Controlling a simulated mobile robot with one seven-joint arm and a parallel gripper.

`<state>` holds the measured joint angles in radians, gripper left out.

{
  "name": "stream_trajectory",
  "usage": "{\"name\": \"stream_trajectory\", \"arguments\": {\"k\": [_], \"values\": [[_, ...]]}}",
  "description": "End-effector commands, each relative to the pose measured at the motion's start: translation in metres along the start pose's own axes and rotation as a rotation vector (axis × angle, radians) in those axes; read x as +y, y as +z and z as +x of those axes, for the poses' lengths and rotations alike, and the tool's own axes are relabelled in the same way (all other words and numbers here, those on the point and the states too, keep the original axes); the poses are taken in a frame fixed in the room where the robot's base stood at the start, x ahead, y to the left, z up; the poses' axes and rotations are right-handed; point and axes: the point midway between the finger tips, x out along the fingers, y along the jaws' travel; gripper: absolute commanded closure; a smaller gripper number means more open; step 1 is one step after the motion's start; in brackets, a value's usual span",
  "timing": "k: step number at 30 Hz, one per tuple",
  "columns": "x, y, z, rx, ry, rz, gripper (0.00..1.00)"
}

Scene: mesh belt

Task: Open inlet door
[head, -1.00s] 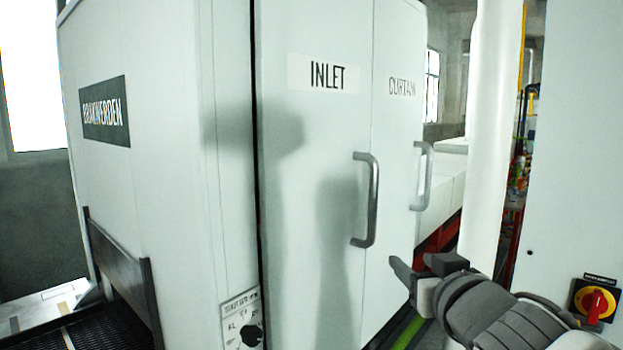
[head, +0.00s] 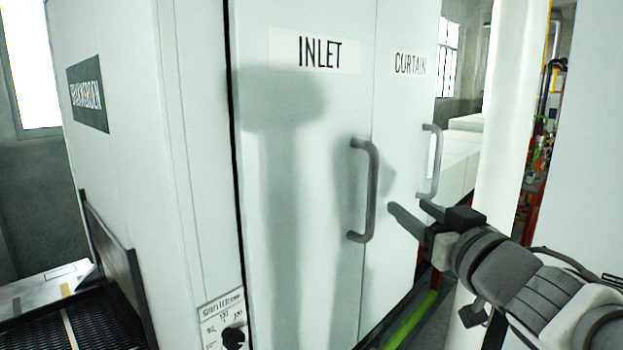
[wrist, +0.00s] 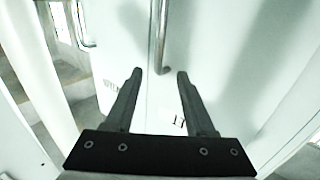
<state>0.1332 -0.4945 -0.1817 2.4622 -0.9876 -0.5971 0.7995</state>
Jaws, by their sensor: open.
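The inlet door (head: 290,200) is a flat white panel labelled INLET, and it is shut. Its grey bar handle (head: 371,190) stands upright near the door's right edge. My gripper (head: 408,212) is open and empty, to the right of the handle and near its lower half in the head view. In the wrist view my gripper (wrist: 158,72) has both fingers spread, with the lower end of a handle (wrist: 161,60) showing between or just beyond the fingertips. I cannot tell whether either finger touches it.
The curtain door (head: 402,130) with its own handle (head: 432,160) adjoins on the right. A white column (head: 502,110) stands right of it. A black mesh belt (head: 95,315) with a dark side guard (head: 108,260) lies at lower left.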

Motion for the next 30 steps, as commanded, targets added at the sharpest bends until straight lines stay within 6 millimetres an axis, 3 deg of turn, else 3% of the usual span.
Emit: {"name": "stream_trajectory", "arguments": {"k": [21, 30], "values": [[0.000, 0.001, 0.116, -0.002, 0.000, 0.002, 0.45], [0.000, 0.000, 0.150, -0.001, 0.001, 0.002, 0.45]]}}
